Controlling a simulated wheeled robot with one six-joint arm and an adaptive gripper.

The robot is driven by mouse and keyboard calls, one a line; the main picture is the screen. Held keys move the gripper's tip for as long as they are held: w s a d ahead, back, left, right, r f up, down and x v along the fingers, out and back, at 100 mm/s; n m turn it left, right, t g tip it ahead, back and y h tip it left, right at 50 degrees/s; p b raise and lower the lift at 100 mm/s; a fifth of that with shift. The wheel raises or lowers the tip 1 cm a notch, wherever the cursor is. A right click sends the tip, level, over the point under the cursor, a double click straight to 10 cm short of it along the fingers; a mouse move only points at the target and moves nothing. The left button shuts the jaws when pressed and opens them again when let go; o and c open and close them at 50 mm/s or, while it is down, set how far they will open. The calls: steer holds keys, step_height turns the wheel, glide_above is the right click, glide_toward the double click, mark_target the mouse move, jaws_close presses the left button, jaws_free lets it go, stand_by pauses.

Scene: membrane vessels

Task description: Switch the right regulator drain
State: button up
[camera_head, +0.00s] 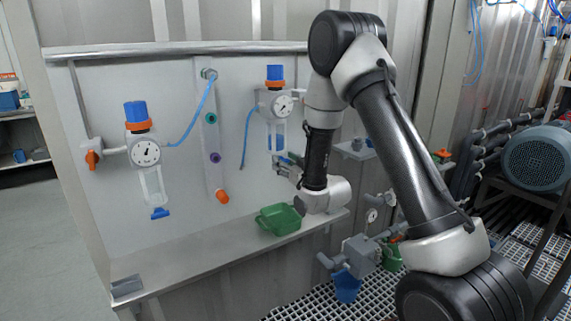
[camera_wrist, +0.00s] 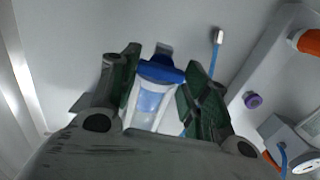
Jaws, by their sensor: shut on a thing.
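The right regulator (camera_head: 272,100) is on the wall panel, with a blue knob, an orange ring, a gauge and a clear bowl (camera_head: 279,135) below. My gripper (camera_head: 287,165) is at the bottom of that bowl, and hides its drain in the head view. In the wrist view the blue drain (camera_wrist: 158,72) sits at the end of the bowl, between the two green-padded fingers. My gripper (camera_wrist: 160,80) is shut on the drain there. The exact contact of the pads is partly hidden.
The left regulator (camera_head: 143,148) with its own blue drain (camera_head: 160,213) hangs on the same panel. A green tray (camera_head: 279,219) sits on the ledge (camera_head: 190,260) below my gripper. Blue hoses run near both regulators.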

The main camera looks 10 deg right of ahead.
steer(key=shift+n, duration=0.3)
steer(key=shift+s+a+f+n, duration=0.1)
steer(key=shift+a+f+n, duration=0.05)
steer(key=shift+n, duration=3.65)
steer(key=shift+a+f+n, duration=0.1)
steer(key=shift+n, duration=3.7)
steer(key=o, duration=1)
